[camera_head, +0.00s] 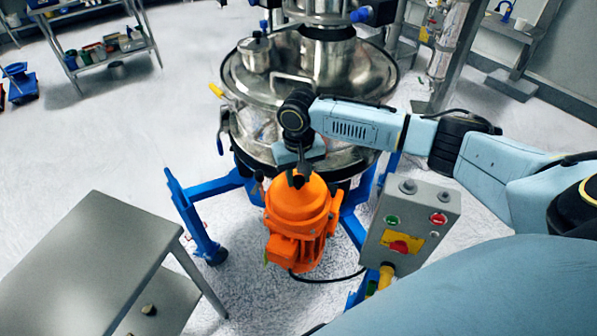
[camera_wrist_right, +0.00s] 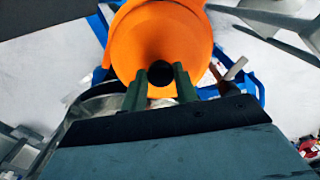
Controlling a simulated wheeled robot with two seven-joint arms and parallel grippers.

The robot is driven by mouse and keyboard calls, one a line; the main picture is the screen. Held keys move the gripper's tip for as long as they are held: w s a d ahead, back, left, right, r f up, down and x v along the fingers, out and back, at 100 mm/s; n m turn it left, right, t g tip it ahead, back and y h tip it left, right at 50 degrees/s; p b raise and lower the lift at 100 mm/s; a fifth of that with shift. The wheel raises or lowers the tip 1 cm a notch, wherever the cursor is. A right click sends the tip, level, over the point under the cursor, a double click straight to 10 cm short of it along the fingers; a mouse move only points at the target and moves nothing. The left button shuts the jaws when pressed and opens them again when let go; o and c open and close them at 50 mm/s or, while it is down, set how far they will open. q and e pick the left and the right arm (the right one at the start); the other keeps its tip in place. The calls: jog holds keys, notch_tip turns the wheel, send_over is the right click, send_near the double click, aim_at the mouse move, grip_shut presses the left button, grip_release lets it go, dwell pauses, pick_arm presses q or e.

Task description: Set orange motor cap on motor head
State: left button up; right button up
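In the head view, my right gripper (camera_head: 298,178) points down at the top of the orange motor, beside the steel sifter. The orange motor cap (camera_head: 309,202) is at the upper end of the orange motor body (camera_head: 290,249); I cannot tell whether a small gap lies between them. In the right wrist view, the cap (camera_wrist_right: 192,36) appears as a wide orange round. The green fingers of my right gripper (camera_wrist_right: 160,88) stand on both sides of the cap's dark knob (camera_wrist_right: 160,73) and appear closed on it. My left gripper is not in view.
The steel sifter (camera_head: 345,72) stands on a blue frame (camera_head: 199,220) behind the motor. A grey control box (camera_head: 408,228) with buttons is close on the right. A grey table (camera_head: 85,265) is at the lower left. Open floor lies at the left.

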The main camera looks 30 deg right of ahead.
jog(key=o, duration=0.4)
jog(key=shift+o, duration=0.2)
jog(key=shift+r+b, duration=0.35)
jog(key=shift+r, duration=0.25)
notch_tip(320, 180, up, 12)
jog(key=shift+p, duration=0.35)
